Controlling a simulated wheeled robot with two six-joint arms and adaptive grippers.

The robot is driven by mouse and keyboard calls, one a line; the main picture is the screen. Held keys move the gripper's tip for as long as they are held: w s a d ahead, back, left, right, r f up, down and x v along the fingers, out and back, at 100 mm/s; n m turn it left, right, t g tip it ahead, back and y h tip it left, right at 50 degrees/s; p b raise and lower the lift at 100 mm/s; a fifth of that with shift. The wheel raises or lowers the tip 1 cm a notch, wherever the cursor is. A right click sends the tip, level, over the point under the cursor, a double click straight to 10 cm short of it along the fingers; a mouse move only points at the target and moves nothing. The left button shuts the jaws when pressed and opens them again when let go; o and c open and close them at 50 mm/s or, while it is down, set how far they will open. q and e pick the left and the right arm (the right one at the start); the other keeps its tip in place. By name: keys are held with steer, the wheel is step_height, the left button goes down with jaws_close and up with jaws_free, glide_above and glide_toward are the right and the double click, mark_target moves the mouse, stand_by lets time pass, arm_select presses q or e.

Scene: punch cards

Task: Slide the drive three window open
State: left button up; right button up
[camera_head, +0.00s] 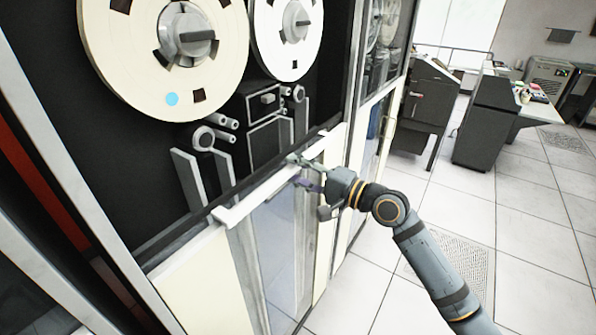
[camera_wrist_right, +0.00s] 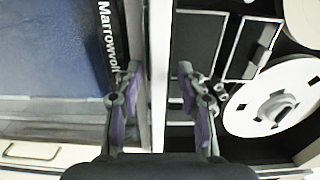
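The tape drive (camera_head: 140,150) fills the left of the head view, with two cream reels on its dark face. A white horizontal rail (camera_head: 250,198) crosses its front below the reels, with a clear pane (camera_head: 285,250) beneath. I cannot tell which edge of the window this rail is. My right gripper (camera_head: 300,172) is at the rail's right part. In the right wrist view its fingers (camera_wrist_right: 158,85) are apart, one on each side of the white rail (camera_wrist_right: 157,120). Whether either finger touches it is unclear. My left gripper is out of view.
Another drive cabinet (camera_head: 383,60) stands just right, beyond a pale upright frame. Dark consoles (camera_head: 485,125) stand farther back at the right. The tiled floor (camera_head: 535,225) is clear around my right arm. Marrowvolt lettering (camera_wrist_right: 107,35) shows in the wrist view.

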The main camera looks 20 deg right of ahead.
step_height(320, 180, up, 10)
stand_by(0.4)
